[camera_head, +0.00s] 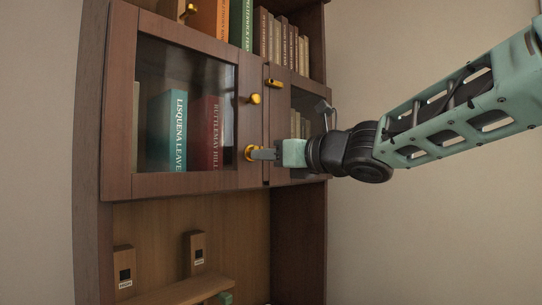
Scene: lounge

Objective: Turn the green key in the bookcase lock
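The bookcase (92,160) has a dark wood door (119,150) with a glass pane. A round brass lock (250,153) sits low on that door's right-hand frame. My gripper (265,154) comes in from the right, with its narrow grey-green tip right at the lock. The tip and the lock overlap in this view, so I cannot tell whether they touch. I cannot make out a separate green key there; it may be hidden by or blended with the fingers. The gap between the fingers is not visible.
A brass knob (255,99) is above the lock, and a brass latch piece (274,84) is near the door seam. Books stand behind the glass and on top. Two wooden blocks (124,272) (194,252) and a small green object (225,298) are below. The wall at right is bare.

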